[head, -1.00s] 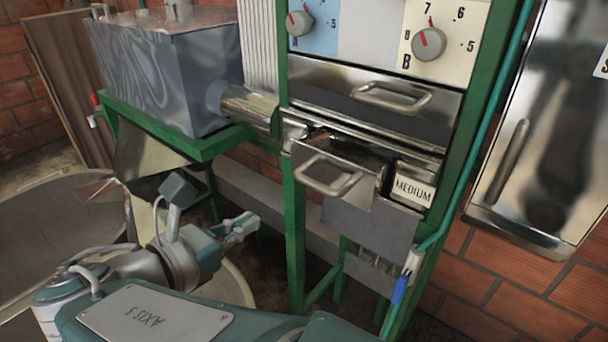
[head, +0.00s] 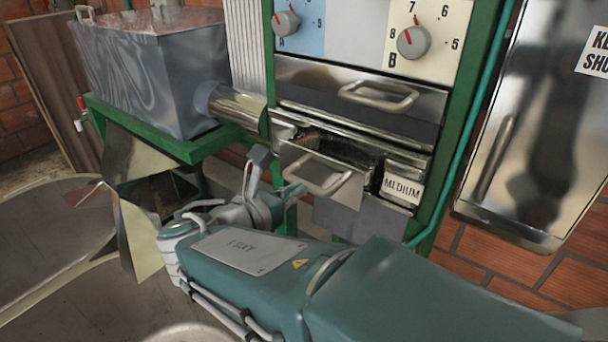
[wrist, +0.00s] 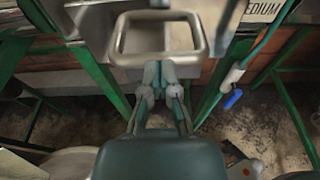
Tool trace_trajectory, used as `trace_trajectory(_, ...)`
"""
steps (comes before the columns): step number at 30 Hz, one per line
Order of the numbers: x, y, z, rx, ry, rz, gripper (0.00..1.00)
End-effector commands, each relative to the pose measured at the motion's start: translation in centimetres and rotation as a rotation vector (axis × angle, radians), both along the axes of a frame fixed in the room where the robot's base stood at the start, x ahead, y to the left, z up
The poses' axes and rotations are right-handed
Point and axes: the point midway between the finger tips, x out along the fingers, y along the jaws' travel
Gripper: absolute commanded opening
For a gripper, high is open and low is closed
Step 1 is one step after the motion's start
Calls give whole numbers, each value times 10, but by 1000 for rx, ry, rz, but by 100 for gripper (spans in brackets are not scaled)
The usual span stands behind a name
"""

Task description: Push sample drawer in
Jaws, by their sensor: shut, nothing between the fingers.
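The sample drawer (head: 345,192) is a metal drawer under the control panel and sticks out from the green frame. Its loop handle (head: 318,176) faces me, and its open top shows a dark inside. The handle also shows large at the top of the wrist view (wrist: 125,40). My gripper (head: 296,191) is at the left end of the handle in the head view. In the wrist view its fingertips (wrist: 160,70) are together just below the handle's lower bar. It is shut and empty. I cannot tell whether it touches the handle.
A second handled metal front (head: 400,105) is flush above the drawer. A "MEDIUM" label block (head: 402,186) sits right of it. A green post (head: 470,110) and a metal cabinet (head: 535,120) stand at right. A grey hopper (head: 150,75) and round vats (head: 60,240) are at left.

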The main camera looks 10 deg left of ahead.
Motion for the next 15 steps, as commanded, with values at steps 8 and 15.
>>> trace_trajectory(8, 8, -4, 0, 1, 1, -3, 0)
trace_trajectory(15, 46, -20, 0, -1, 1, -5, 0)
